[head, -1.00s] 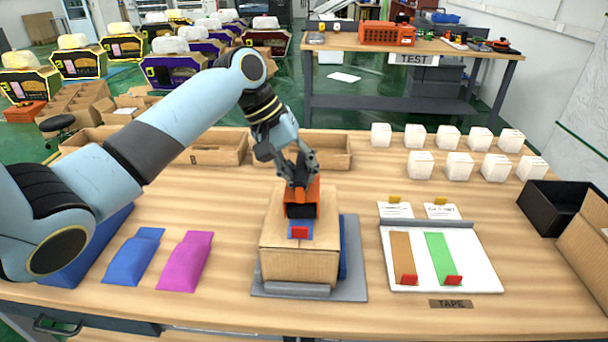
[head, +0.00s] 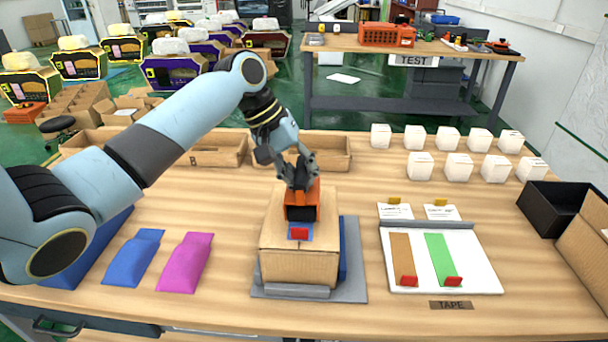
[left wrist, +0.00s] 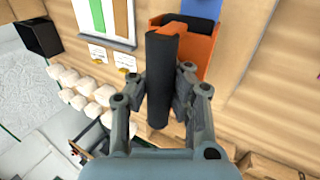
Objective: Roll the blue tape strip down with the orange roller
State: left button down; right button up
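The orange roller (head: 302,197) is on top of the cardboard box (head: 299,262), and my left gripper (head: 299,172) is shut on its dark handle from above. In the left wrist view the black handle (left wrist: 161,75) lies between the two fingers, with the orange body beyond it. The blue tape strip (head: 300,231) shows in front of the roller with a red tab (head: 299,234) at its near end. It also shows in the left wrist view (left wrist: 201,8). The roller hides the rest of the strip. My right gripper is not in view.
The box stands on a grey plate (head: 356,268). A white board (head: 478,268) with brown and green strips lies to the right. Blue (head: 133,257) and magenta (head: 186,262) pouches lie left. White cubes (head: 420,166) and a black bin (head: 546,205) are farther right.

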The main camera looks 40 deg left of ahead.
pick_arm(q)
jog(key=shift+f, duration=0.6)
dwell(0.4)
